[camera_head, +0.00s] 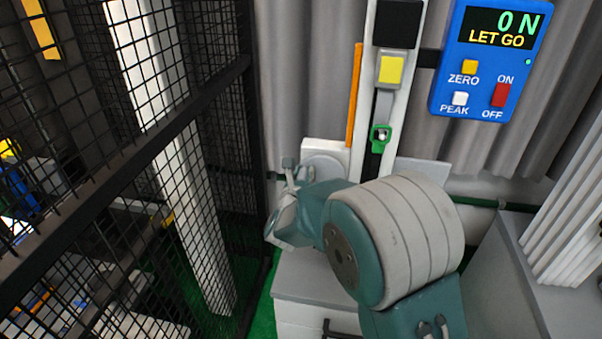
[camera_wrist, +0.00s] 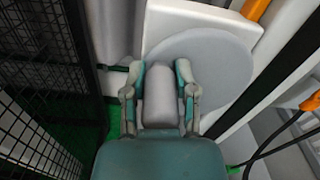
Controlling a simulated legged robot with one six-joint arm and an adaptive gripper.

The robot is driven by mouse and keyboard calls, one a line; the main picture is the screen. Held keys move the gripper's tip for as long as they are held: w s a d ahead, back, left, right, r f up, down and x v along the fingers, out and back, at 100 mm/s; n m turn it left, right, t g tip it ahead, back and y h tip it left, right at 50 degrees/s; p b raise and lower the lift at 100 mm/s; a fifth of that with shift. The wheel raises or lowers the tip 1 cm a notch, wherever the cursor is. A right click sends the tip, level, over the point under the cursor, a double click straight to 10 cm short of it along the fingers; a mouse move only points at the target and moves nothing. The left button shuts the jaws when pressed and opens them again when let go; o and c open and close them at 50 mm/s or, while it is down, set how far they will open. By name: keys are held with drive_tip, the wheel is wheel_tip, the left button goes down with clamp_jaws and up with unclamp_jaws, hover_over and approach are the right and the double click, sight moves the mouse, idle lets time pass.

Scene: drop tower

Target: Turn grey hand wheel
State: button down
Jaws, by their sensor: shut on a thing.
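The grey hand wheel (camera_wrist: 215,55) is a flat round disc in front of a white plate, filling the upper right of the wrist view. A rounded grey handle (camera_wrist: 160,100) stands out toward me at its left side. My gripper (camera_wrist: 160,75) has one finger on each side of this handle and is shut on it. In the head view, my gripper (camera_head: 298,170) is at the left edge of the wheel (camera_head: 322,163), and my arm hides the lower part of the wheel. The handle is hard to make out there.
A black mesh cage (camera_head: 130,140) stands close on the left. A white column with an orange strip (camera_head: 354,95) and a green clamp (camera_head: 381,137) rises behind the wheel. A blue panel (camera_head: 490,60) at upper right reads "0 N LET GO". A grey cabinet (camera_head: 500,270) stands at right.

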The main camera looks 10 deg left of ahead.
drive_tip(key=shift+d+f, duration=0.1)
drive_tip(key=shift+d, duration=0.15)
drive_tip(key=shift+c, duration=2)
unclamp_jaws()
drive_tip(key=shift+d, duration=0.2)
drive_tip(key=shift+s+a, duration=0.1)
drive_tip(key=shift+a, duration=0.3)
drive_tip(key=s, duration=1.1)
drive_tip(key=shift+s+a, duration=0.15)
drive_tip(key=shift+s, duration=0.2)
